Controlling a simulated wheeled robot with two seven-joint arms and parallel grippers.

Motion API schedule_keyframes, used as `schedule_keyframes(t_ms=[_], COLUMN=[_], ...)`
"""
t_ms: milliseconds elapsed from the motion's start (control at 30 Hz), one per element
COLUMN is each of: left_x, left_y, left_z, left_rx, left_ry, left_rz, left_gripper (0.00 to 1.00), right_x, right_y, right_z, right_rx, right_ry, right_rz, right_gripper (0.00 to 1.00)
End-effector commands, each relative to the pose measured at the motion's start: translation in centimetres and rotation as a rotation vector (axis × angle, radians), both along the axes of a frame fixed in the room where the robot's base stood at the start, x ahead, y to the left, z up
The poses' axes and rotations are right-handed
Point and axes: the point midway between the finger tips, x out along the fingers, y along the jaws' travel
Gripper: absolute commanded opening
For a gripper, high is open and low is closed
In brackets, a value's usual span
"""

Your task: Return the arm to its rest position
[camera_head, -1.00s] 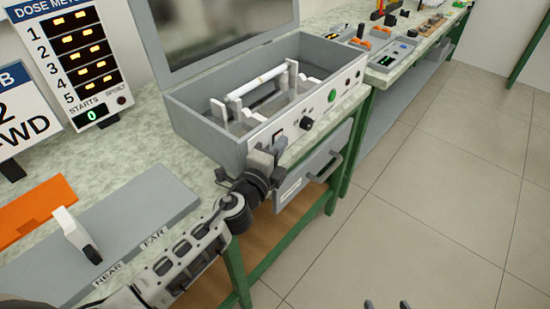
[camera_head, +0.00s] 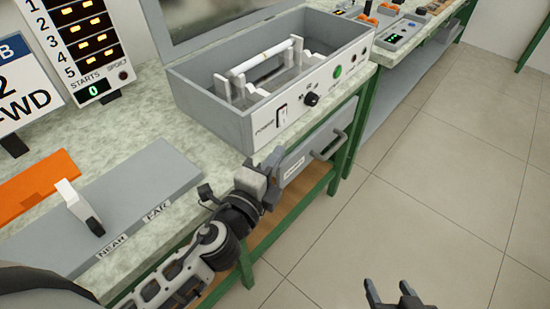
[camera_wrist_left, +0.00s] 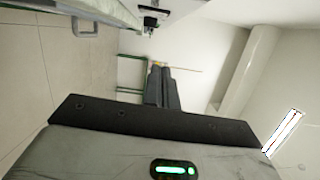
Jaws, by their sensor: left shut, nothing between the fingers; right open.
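My left arm comes in from the left in the head view. Its gripper (camera_head: 272,163) is shut and empty, in front of the bench edge, below the front panel of the grey machine (camera_head: 210,113) and close to the drawer (camera_head: 310,155). In the left wrist view the closed dark fingers (camera_wrist_left: 162,88) show with nothing between them. My right gripper (camera_head: 391,290) is open and empty at the bottom edge of the head view, over the floor. The rest of the right arm is out of view.
A white rod (camera_head: 262,58) lies on supports inside the open machine. A grey board marked NEAR and FAR (camera_head: 150,190) and an orange plate (camera_head: 35,184) lie on the bench. Floor to the right is clear.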

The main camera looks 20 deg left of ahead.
Motion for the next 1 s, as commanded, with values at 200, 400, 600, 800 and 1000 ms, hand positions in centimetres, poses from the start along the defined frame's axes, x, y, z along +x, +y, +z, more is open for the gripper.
schedule_keyframes(t_ms=[200, 400, 600, 800, 1000], left_x=[0.0, -0.1, -2.7, -8.0, -12.0], left_y=[0.0, 0.1, 1.5, 2.1, 1.5], left_z=[0.0, -0.4, -5.0, -11.1, -14.0], left_rx=[0.0, -0.029, -0.416, -1.017, -1.409], left_ry=[0.0, 0.02, 0.252, 0.587, 0.781], left_rz=[0.0, 0.004, 0.076, 0.242, 0.378], left_gripper=[0.0, 0.0, 0.0, 0.0, 0.0], right_x=[0.0, 0.0, 0.1, 0.1, 0.1], right_y=[0.0, -0.1, -0.1, -0.1, -0.1], right_z=[-0.1, -0.1, -0.1, -0.1, -0.1], right_rx=[-0.001, -0.003, -0.003, -0.003, -0.003], right_ry=[0.002, 0.002, 0.0, 0.0, 0.0], right_rz=[-0.001, -0.001, 0.0, 0.0, 0.0], right_gripper=[0.56, 0.56, 0.56, 0.56, 0.56])
